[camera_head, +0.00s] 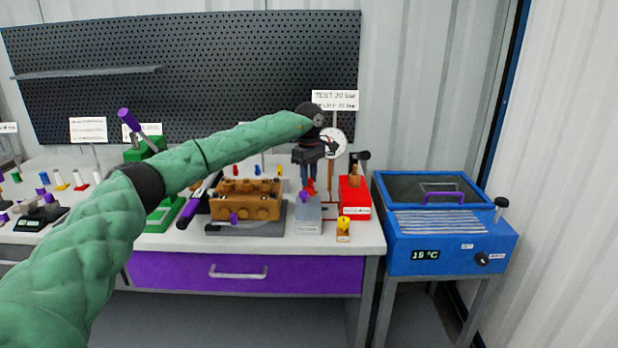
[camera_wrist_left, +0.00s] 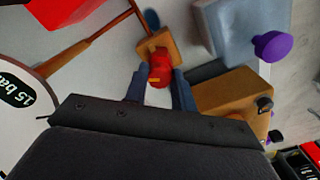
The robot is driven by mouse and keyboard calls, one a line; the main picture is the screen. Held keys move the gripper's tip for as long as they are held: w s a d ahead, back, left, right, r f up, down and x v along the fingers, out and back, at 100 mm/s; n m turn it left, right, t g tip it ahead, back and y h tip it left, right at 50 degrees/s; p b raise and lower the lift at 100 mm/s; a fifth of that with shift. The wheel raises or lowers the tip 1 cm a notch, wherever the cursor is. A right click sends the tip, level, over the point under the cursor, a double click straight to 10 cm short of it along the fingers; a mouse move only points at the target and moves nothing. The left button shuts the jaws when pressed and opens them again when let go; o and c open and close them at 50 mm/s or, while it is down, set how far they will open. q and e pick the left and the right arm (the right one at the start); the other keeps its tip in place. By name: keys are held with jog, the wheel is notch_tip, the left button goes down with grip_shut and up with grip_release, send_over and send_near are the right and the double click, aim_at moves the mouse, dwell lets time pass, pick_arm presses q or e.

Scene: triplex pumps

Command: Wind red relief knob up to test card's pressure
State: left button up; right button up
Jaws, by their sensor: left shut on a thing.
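The red relief knob (camera_head: 309,187) stands above a grey block (camera_head: 308,210) at the bench's front. In the left wrist view the red knob (camera_wrist_left: 160,68) sits on a brass-coloured fitting (camera_wrist_left: 157,44). My left gripper (camera_head: 308,178) reaches down from above and is shut on the knob; its fingers (camera_wrist_left: 159,76) flank it. The round gauge (camera_head: 338,143) is partly covered by my wrist. A readout in the wrist view (camera_wrist_left: 16,95) says 15 bar. The test card (camera_head: 335,100) reads TEST 20 bar; its second line is hard to read. My right gripper is not in view.
A brown pump block (camera_head: 245,200) stands left of the grey block, a red box (camera_head: 354,198) right of it. A small yellow part (camera_head: 343,226) is near the front edge. A blue bath (camera_head: 440,222) showing 19 °C stands beyond the bench's right end.

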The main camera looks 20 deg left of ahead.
pick_arm(q)
jog(key=shift+r, duration=0.1)
jog(key=o, duration=1)
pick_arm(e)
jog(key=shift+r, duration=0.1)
pick_arm(q)
jog(key=shift+r, duration=0.3)
notch_tip(320, 180, up, 7)
jog(key=shift+f+b, duration=0.2)
jog(key=shift+b, duration=0.4)
jog(key=shift+r, duration=0.25)
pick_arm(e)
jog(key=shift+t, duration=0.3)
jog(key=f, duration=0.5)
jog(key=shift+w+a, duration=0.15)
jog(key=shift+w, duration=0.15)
pick_arm(q)
jog(key=shift+n, duration=0.3)
